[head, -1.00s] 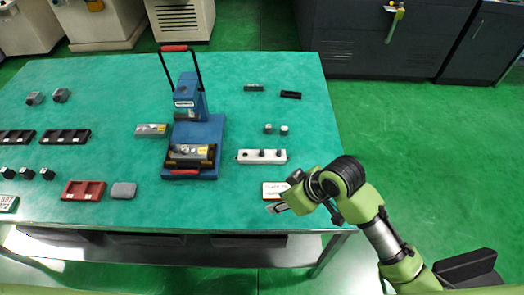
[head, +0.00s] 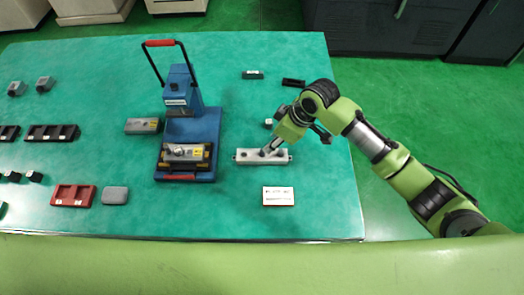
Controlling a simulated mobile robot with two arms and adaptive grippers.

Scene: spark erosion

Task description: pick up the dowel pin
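My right gripper (head: 271,148) points down and left at the middle of a pale grey bar-shaped block (head: 246,157) on the green table. Its fingertips are at or just above the block's top, where a small dark pin stood in the earlier view. That pin is now hidden or too small to make out, and I cannot tell whether the fingers are around it. A small grey cylinder (head: 267,124) stands just behind the block. I cannot tell for certain which small part is the dowel pin. My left gripper is not in view.
A blue press (head: 205,130) with a black lever frame stands left of the block. A white label card (head: 278,196) lies in front. A red tray (head: 73,195) and a grey block (head: 115,195) are at left.

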